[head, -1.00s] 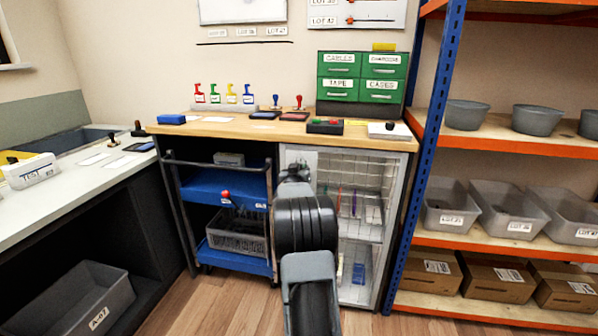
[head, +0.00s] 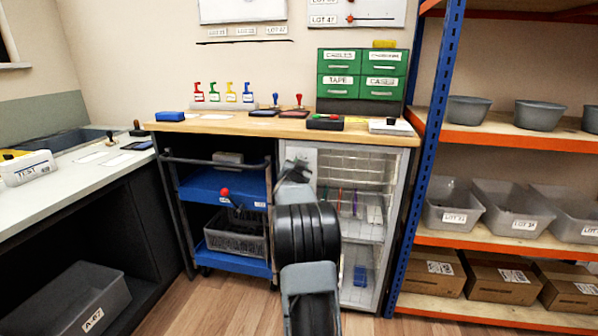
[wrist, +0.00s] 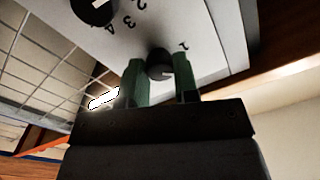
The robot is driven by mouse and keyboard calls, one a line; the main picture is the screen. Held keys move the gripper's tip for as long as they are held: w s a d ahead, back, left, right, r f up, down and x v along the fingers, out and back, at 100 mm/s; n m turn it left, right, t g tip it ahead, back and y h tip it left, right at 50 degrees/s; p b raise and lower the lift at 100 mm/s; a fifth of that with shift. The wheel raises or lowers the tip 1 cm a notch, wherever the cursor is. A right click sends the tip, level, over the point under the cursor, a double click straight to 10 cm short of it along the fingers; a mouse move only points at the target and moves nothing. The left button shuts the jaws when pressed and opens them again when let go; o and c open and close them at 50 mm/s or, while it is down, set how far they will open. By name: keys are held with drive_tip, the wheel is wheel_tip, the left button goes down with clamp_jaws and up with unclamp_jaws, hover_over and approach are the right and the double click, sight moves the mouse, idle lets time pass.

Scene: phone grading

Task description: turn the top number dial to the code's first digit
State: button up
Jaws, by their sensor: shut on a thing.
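The white lock panel (wrist: 200,35) fills the top of the wrist view, with printed digits around its dials. A dark round dial (wrist: 160,63) sits between the two green fingers of my gripper (wrist: 160,85), which is shut on it. A second dark dial (wrist: 95,10) with a white mark shows at the upper left, beside the digits 2, 3 and 4. In the head view my gripper (head: 297,167) is at the light panel (head: 303,152) at the cabinet's upper left; my arm hides part of it and the dials cannot be made out.
The wire-mesh cabinet door (head: 355,165) is right of the panel, below the wooden worktop (head: 250,128). A blue cart (head: 235,185) with a red-knobbed stick stands close on the left. A blue rack post (head: 420,190) is on the right.

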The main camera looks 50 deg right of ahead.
drive_tip(key=shift+m, duration=0.7)
drive_tip(key=o, duration=0.9)
drive_tip(key=p+v, duration=0.1)
drive_tip(key=v, duration=1.3)
drive_tip(key=shift+p, duration=0.3)
